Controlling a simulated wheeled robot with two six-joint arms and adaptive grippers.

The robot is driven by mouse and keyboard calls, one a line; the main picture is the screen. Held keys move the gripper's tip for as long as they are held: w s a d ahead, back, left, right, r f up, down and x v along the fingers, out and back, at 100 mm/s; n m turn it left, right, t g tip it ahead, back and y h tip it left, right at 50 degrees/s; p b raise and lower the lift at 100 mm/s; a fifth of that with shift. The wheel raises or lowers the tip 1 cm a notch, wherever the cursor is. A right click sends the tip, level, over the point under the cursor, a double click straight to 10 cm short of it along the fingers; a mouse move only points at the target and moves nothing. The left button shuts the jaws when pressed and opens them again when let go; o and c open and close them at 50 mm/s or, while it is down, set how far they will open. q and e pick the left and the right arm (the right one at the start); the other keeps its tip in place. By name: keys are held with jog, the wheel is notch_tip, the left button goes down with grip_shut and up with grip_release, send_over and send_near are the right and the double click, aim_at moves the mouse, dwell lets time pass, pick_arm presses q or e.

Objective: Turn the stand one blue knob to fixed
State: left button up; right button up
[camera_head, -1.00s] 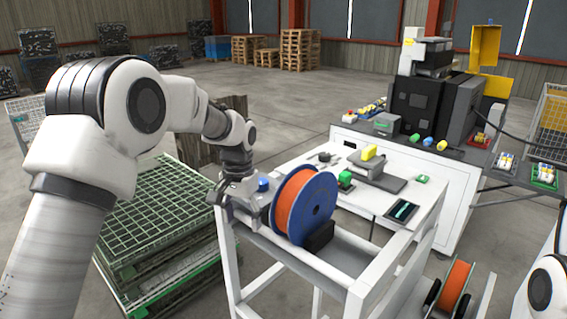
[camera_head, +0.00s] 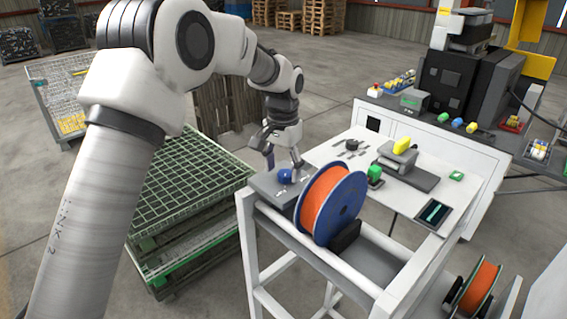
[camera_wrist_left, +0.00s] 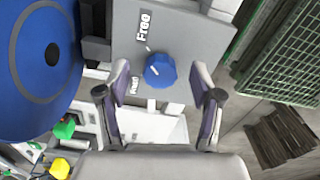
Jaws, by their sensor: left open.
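The blue knob (camera_head: 284,176) sits on a grey plate (camera_head: 262,184) on the white stand, left of the large orange-and-blue spool (camera_head: 331,203). In the left wrist view the knob (camera_wrist_left: 160,70) is seen from above, with the labels "Free" (camera_wrist_left: 143,27) and "Fixed" (camera_wrist_left: 119,78) beside it, the latter partly hidden. Small pale marks show on the knob and toward "Free"; which way it is set is hard to tell. My left gripper (camera_head: 283,162) points down over the knob. Its open fingers (camera_wrist_left: 158,82) are on either side of the knob, apart from it. My right gripper is out of view.
The spool stands close beside the plate. A white table (camera_head: 400,190) behind it holds a yellow-topped device (camera_head: 398,160) and a dark screen (camera_head: 434,213). Green mesh pallets (camera_head: 190,185) are stacked left of the stand. A second spool (camera_head: 478,290) is low at right.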

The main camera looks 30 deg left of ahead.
pick_arm(q)
jog(key=shift+w+f, duration=0.8)
jog(key=shift+w, duration=0.2)
jog(key=shift+s+r, duration=0.25)
jog(key=shift+s, duration=0.2)
jog(key=c, duration=1)
jog(key=shift+c, duration=0.7)
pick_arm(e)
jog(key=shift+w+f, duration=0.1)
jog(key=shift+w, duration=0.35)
